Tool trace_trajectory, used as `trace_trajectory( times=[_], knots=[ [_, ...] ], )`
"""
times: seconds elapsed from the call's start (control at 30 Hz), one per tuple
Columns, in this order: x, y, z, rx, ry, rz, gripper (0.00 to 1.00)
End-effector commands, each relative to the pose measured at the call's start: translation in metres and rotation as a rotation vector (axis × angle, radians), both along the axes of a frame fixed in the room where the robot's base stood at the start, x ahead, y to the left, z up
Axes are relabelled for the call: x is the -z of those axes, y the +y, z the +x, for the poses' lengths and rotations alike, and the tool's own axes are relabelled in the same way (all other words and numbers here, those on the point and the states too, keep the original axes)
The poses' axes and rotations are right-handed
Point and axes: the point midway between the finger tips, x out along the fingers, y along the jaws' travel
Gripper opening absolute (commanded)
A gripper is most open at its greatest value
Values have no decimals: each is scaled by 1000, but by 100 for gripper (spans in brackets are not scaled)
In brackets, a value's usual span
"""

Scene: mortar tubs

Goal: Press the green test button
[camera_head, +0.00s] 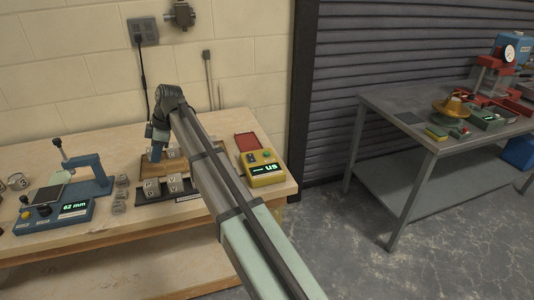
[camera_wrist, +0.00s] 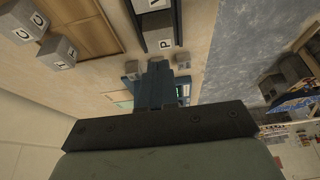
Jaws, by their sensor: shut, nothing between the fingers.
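A blue tester (camera_head: 50,215) with a display reading "62 mm" and a yellow knob stands at the left. My gripper (camera_head: 154,154) points down near the wooden tray, between these two devices and apart from both. In the wrist view its blue fingers (camera_wrist: 158,88) are together and empty, and they partly hide a blue device behind them.
A red tray (camera_head: 246,142) lies behind the yellow box. A metal table (camera_head: 385,102) with a press stands at the right. My arm crosses the bench.

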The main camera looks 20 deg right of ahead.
Motion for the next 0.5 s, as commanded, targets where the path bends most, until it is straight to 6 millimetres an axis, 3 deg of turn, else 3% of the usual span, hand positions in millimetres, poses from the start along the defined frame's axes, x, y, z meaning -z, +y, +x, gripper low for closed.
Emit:
trace_trajectory(
  times=[0.5],
  knots=[
    [0,-4,1,5,0,0,0]
  ],
)
